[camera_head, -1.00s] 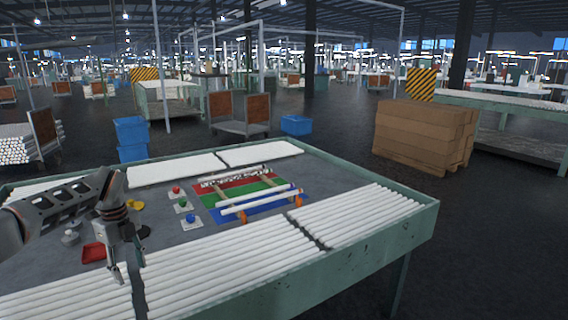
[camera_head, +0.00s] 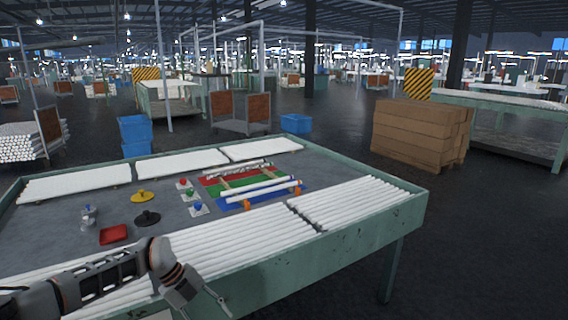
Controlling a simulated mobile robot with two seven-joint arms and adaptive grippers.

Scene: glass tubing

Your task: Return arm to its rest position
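My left arm comes in from the lower left. Its gripper (camera_head: 208,312) hangs over the table's front edge, at the bottom of the picture. The two fingers stand apart, with nothing visible between them; their lower ends are close to the picture's lower edge. My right arm and gripper are not in view. White glass tubes (camera_head: 258,190) rest on a rack with orange supports, over a mat with red, green and blue (camera_head: 284,199) stripes.
The green-edged table (camera_head: 375,225) carries rows of white tubes along its front and back. A red tray (camera_head: 114,234), a black dish (camera_head: 147,218), a yellow dish (camera_head: 143,196) and small pads with coloured knobs stand at mid-table. The tabletop between them is clear.

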